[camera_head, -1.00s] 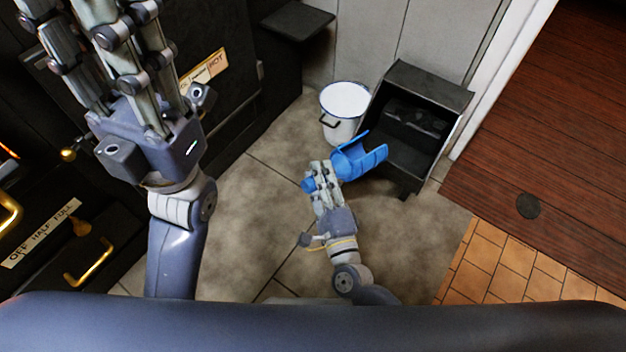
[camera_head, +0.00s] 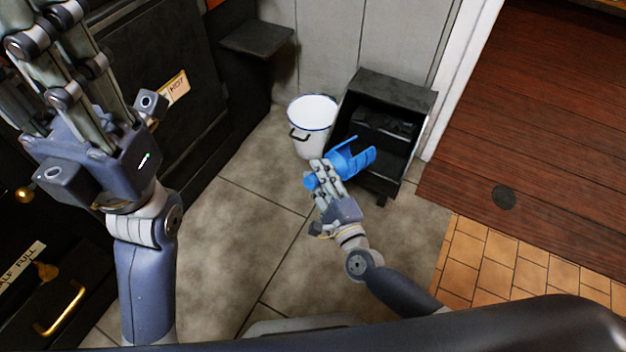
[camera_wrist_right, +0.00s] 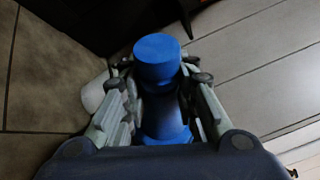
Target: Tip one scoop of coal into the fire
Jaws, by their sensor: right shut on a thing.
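A blue scoop (camera_head: 352,158) is in my right gripper (camera_head: 326,174), which is shut on its handle. In the head view the scoop's open end points right, in front of the black coal box (camera_head: 392,87). In the right wrist view the blue handle (camera_wrist_right: 158,60) sits between the fingers (camera_wrist_right: 160,100). Dark coal (camera_head: 388,124) shows inside the box. Whether the scoop holds coal, I cannot tell. My left gripper (camera_head: 45,55) is raised at the upper left, near the black stove (camera_head: 170,60), its fingers spread and empty. The fire is not in view.
A white enamel bucket (camera_head: 311,110) stands just left of the coal box. A dark shelf (camera_head: 257,39) juts from the stove side. Brass handles (camera_head: 60,308) show at lower left. The grey tile floor (camera_head: 250,220) between stove and box is clear.

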